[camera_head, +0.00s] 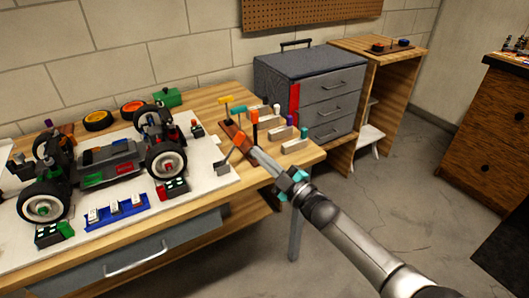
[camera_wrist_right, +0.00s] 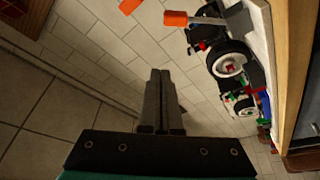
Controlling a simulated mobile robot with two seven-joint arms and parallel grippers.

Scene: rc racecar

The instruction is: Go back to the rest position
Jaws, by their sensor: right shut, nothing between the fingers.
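My right arm reaches in from the lower right in the head view. Its gripper (camera_head: 258,152) is over the right end of the workbench, by the rack of tools with coloured handles (camera_head: 238,138). In the right wrist view its two fingers (camera_wrist_right: 160,75) lie together with nothing between them. An orange-handled tool (camera_wrist_right: 190,18) shows beyond the fingertips, apart from them. My left gripper is not in view.
The RC car (camera_head: 105,160) stands on a white mat (camera_head: 208,172) on the workbench. A grey drawer cabinet (camera_head: 310,85) and a wooden stand (camera_head: 392,68) are behind, and a wooden dresser (camera_head: 485,140) is at right. The floor between (camera_head: 400,190) is clear.

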